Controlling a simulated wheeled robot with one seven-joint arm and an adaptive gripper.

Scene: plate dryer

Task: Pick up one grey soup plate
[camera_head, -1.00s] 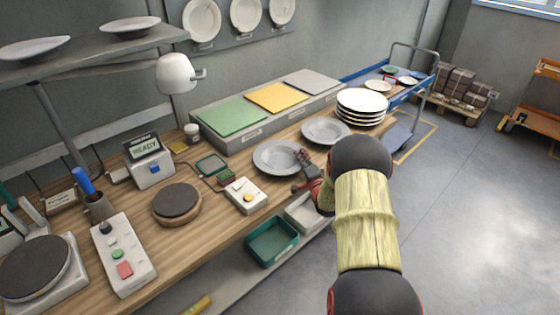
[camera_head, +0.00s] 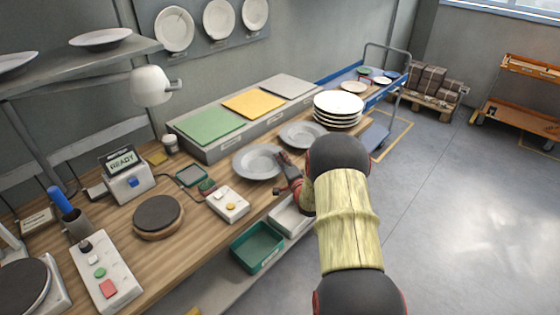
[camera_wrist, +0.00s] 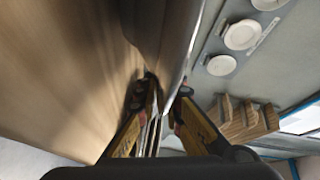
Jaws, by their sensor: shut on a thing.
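A grey soup plate (camera_head: 258,162) lies about level at the front edge of the wooden bench in the head view. My gripper (camera_head: 286,168) is at its right rim, shut on it. In the wrist view my gripper (camera_wrist: 164,98) has one finger on each side of the rim, and the plate (camera_wrist: 176,40) shows nearly edge-on. I cannot tell whether the plate touches the bench. A second grey plate (camera_head: 302,134) lies just behind it, to the right, apart from it.
A stack of white plates (camera_head: 338,108) stands beyond the second grey plate. A white button box (camera_head: 228,204) is at the near left. Green (camera_head: 258,246) and white (camera_head: 290,217) bins sit below the bench edge. Open floor lies to the right.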

